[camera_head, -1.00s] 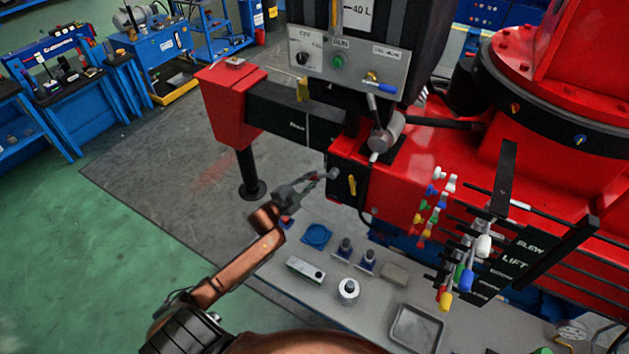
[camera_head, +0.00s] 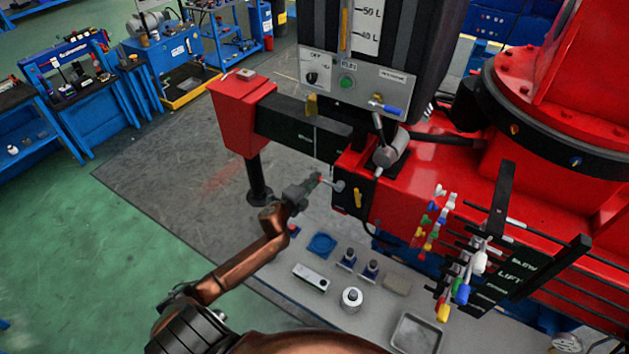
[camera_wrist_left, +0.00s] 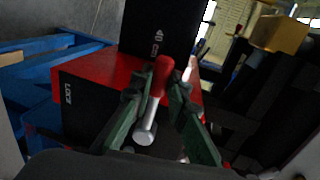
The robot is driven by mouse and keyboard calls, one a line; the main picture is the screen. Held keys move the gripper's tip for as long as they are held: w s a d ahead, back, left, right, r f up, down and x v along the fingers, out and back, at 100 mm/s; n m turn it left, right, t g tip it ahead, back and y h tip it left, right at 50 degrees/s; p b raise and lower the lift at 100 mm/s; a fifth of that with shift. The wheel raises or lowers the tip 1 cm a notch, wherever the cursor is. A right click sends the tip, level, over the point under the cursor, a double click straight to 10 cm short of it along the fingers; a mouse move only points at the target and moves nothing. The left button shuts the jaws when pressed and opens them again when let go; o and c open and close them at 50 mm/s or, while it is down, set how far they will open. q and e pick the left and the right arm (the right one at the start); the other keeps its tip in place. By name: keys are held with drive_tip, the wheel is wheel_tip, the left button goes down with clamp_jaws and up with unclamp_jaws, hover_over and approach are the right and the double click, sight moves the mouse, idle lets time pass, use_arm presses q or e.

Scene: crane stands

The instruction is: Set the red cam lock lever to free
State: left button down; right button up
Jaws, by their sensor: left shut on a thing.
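The cam lock lever shows in the left wrist view as a red grip (camera_wrist_left: 163,76) on a silver shaft with a round end. It stands out near a black face marked with white "LOCK" lettering (camera_wrist_left: 68,94). My left gripper (camera_wrist_left: 160,85) has its green fingers on both sides of the red grip and is shut on it. In the head view my left gripper (camera_head: 315,182) is at the lever, beside the black end plate (camera_head: 358,200) of the red outrigger box. The lever is small and partly covered there. My right gripper is not in view.
The black outrigger beam (camera_head: 300,130) and its red end housing (camera_head: 240,110) lie behind the gripper. A control panel (camera_head: 357,85) hangs above. Coloured valve levers (camera_head: 462,292) stand at the right. A grey bench (camera_head: 330,305) with small parts is below.

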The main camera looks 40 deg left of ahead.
use_arm(q)
drive_tip(key=shift+r, duration=0.15)
drive_tip(key=c, duration=1.8)
unclamp_jaws()
drive_tip(key=shift+c, duration=0.2)
drive_tip(key=v, duration=1.2)
